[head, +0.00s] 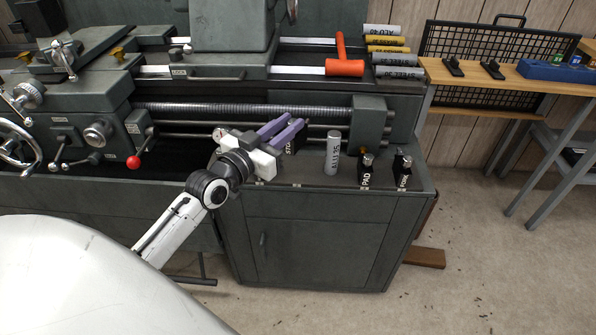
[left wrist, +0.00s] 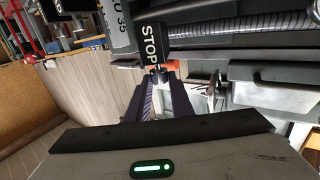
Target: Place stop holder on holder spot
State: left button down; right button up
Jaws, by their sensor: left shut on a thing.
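The stop holder (head: 290,146) is a small black block with white STOP lettering, at the cabinet top's rear left in the head view, partly hidden by my left gripper (head: 292,123). In the left wrist view the stop holder (left wrist: 153,43) shows its lettering just beyond the fingers. My left gripper (left wrist: 158,78) is shut on it, with purple fingers close together. I cannot tell whether the stop holder touches the cabinet top (head: 315,178). No marked holder spot can be made out. My right gripper is not in view.
A grey ALU 35 cylinder (head: 333,155) stands right of the stop holder. A PAD holder (head: 366,170) and another black labelled holder (head: 402,168) stand farther right. The lathe (head: 240,112) rises behind. A wooden bench (head: 520,80) at right bears two black holders and a blue box (head: 545,71).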

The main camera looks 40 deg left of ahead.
aim_at(286, 147)
pick_arm(q)
notch_tip(286, 147, down, 6)
jog(key=shift+w+a+r+b, duration=0.1)
jog(key=shift+w+a+b, duration=0.05)
jog(key=shift+b, duration=0.7)
jog(key=shift+f+b, duration=0.55)
jog(key=shift+f, duration=1.35)
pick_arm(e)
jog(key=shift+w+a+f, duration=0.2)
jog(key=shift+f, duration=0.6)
pick_arm(q)
jog(key=c, duration=1.6)
grip_release()
jog(key=shift+f, duration=0.2)
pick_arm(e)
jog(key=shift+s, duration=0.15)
pick_arm(q)
jog(key=shift+o, duration=0.2)
jog(key=shift+r, duration=0.1)
